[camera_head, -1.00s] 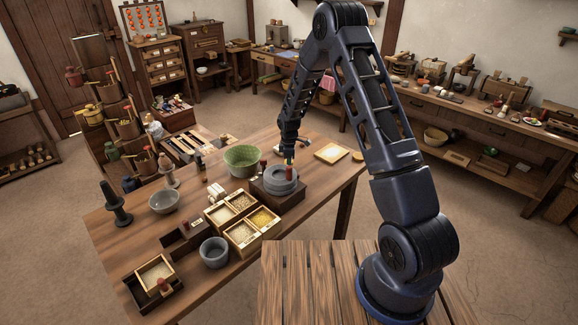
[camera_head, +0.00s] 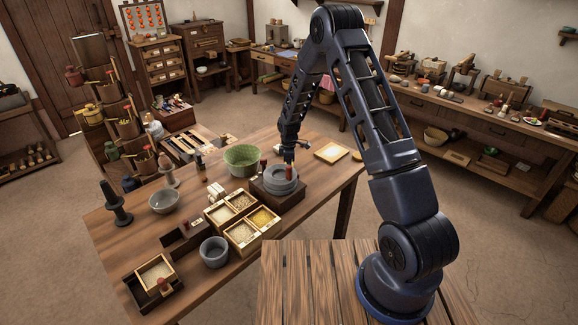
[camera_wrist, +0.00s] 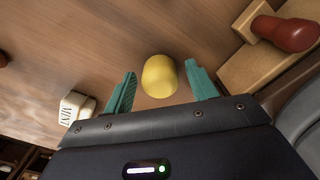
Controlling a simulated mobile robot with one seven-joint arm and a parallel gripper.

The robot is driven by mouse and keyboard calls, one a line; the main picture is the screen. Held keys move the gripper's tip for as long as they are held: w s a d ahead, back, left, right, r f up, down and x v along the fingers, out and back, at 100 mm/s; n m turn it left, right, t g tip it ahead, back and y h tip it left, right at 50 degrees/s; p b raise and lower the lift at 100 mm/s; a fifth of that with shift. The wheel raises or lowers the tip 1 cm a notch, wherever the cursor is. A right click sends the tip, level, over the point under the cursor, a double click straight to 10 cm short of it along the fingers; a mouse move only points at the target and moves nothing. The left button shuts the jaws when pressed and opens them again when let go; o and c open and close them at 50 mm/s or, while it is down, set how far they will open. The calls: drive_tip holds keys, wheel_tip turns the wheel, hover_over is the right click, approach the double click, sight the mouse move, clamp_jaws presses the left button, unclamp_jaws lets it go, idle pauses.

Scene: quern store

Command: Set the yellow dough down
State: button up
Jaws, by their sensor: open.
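The yellow dough (camera_wrist: 159,76) shows in the wrist view as a rounded lump against the wooden tabletop (camera_wrist: 90,35). My gripper (camera_wrist: 161,84) is open, with one teal finger on each side of the dough and a visible gap at both sides. Whether the dough touches the wood cannot be told for certain. In the head view my gripper (camera_head: 288,156) is low at the table, behind the grey quern (camera_head: 268,188). The dough cannot be made out in that view.
The quern's wooden base and red-brown handle (camera_wrist: 288,34) are close at the right of the wrist view. A small white lettered block (camera_wrist: 76,108) lies at the left. A green bowl (camera_head: 241,157) and grain boxes (camera_head: 238,235) stand near the quern.

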wheel_tip(320, 180, up, 12)
drive_tip(key=s+d+r+m+t, duration=0.1)
drive_tip(key=s+d+r+m, duration=0.3)
drive_tip(key=r, duration=0.4)
drive_tip(key=s+d+r+m, duration=0.1)
drive_tip(key=s+d+r, duration=0.4)
drive_tip(key=d+r, duration=0.3)
drive_tip(key=s+d+r+m+t, duration=0.1)
drive_tip(key=s+d+r+m, duration=0.25)
drive_tip(key=r, duration=0.55)
drive_tip(key=s+d+r+m+t, duration=0.1)
drive_tip(key=s+d+r+m, duration=0.1)
drive_tip(key=s, duration=0.7)
drive_tip(key=s+d+r+m, duration=0.3)
drive_tip(key=s+d, duration=0.3)
drive_tip(key=s, duration=0.3)
drive_tip(key=s+d+r+m+t, duration=0.1)
drive_tip(key=s+d+m, duration=0.3)
drive_tip(key=s, duration=0.5)
drive_tip(key=shift+r+t, duration=0.3)
drive_tip(key=shift+r, duration=0.35)
